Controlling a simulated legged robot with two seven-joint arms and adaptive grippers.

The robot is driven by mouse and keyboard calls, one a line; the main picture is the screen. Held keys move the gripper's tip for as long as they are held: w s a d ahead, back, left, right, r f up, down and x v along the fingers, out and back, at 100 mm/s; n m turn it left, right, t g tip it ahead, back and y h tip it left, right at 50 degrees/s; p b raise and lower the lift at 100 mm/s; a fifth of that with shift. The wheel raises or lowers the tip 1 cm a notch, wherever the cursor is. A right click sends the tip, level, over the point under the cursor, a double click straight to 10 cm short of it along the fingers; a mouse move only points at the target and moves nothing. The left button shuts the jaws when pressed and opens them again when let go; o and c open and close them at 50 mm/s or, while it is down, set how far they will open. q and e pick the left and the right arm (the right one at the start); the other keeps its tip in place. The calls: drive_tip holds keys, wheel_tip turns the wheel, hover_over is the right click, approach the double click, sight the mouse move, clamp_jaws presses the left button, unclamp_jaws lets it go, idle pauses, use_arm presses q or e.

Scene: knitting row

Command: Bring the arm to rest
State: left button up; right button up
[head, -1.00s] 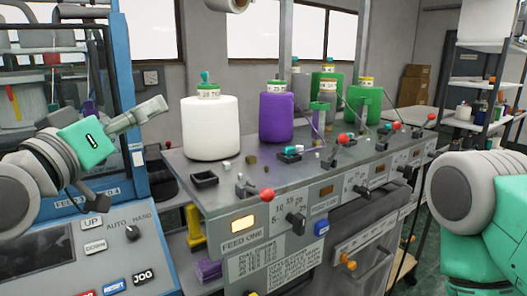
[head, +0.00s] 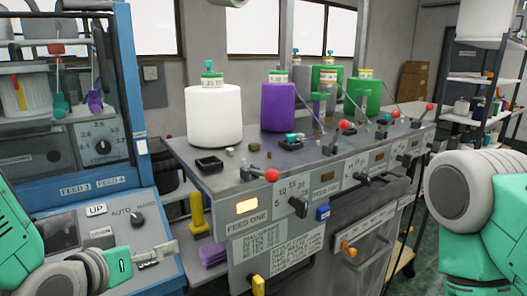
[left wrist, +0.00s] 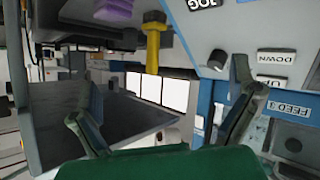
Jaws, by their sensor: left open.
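My left gripper (head: 155,253) is low in the head view, in front of the sloped control panel (head: 70,236) of the blue machine. It is left of the feed bench (head: 232,175) and apart from the yarn cones. In the left wrist view its two fingers (left wrist: 165,80) stand wide apart with nothing between them. That view looks tilted past the panel's buttons and a yellow post (left wrist: 155,42). My right arm shows at the right edge of the head view, but its gripper is out of view.
A white cone (head: 213,118), a purple cone (head: 278,107) and green cones (head: 365,95) stand on the bench. Red-knobbed levers (head: 271,175) line its front edge. A yellow post (head: 197,214) and purple blocks (head: 213,250) sit between the panel and the bench.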

use_arm(q)
drive_tip(key=s+a+f+g, duration=0.1)
drive_tip(key=s+f+g, duration=0.4)
drive_tip(key=f, duration=0.8)
drive_tip(key=s+a+f+g+y+b, duration=0.1)
drive_tip(key=s+a+f+g, duration=0.1)
drive_tip(key=s+f, duration=0.8)
drive_tip(key=s+a+f+m+g+y+b, duration=0.1)
drive_tip(key=s+f+g, duration=0.3)
drive_tip(key=s+f, duration=0.5)
drive_tip(key=s+a, duration=0.1)
drive_tip(key=s, duration=0.2)
drive_tip(key=shift+s+f+m+g, duration=0.3)
drive_tip(key=shift+f+g, duration=0.05)
drive_tip(key=shift+g, duration=0.05)
use_arm(e)
wheel_tip(320, 180, down, 3)
drive_tip(key=shift+d+r, duration=0.1)
use_arm(q)
drive_tip(key=shift+w+d+y, duration=0.15)
drive_tip(key=shift+d+y, duration=0.15)
drive_tip(key=shift+d, duration=0.1)
use_arm(e)
drive_tip(key=shift+d, duration=0.35)
use_arm(q)
drive_tip(key=shift+a, duration=0.25)
use_arm(e)
drive_tip(key=shift+a, duration=0.3)
